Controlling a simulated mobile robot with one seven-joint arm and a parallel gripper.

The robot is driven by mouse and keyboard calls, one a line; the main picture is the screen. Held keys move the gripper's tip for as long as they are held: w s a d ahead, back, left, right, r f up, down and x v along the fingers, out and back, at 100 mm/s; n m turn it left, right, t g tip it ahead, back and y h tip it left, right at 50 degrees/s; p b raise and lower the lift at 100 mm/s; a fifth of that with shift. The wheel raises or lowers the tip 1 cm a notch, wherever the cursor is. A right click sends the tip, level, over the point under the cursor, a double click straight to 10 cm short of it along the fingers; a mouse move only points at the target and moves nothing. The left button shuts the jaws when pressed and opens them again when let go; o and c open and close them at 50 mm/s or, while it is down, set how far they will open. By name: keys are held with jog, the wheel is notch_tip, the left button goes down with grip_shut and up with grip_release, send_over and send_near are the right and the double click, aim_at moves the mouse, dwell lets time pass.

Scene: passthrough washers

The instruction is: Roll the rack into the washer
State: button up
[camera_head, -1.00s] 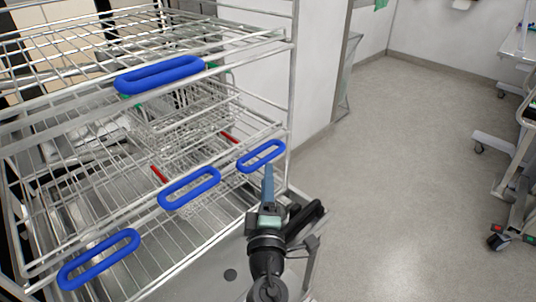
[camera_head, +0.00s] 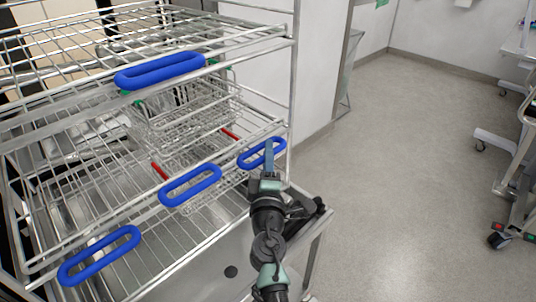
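The wire rack (camera_head: 75,185) stands at the left, with silver wire shelves and several blue loop handles. One blue handle (camera_head: 168,72) is on the upper shelf. The lower ones are the left handle (camera_head: 98,256), the middle handle (camera_head: 190,186) and the right handle (camera_head: 248,160). My gripper (camera_head: 269,155) is at the right handle, and its blue-grey finger overlaps that handle in the picture. I cannot tell whether it touches the handle or whether the fingers are apart. The washer's opening is not clearly seen.
Wire baskets (camera_head: 185,120) with red and green parts sit on the rack. A metal surface (camera_head: 215,265) with a dark round hole lies under it. A white wall (camera_head: 320,75) stands behind. Clear floor (camera_head: 400,180) lies to the right, with wheeled carts (camera_head: 515,170) at the far right edge.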

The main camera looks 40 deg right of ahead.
grip_shut()
dwell(1.1)
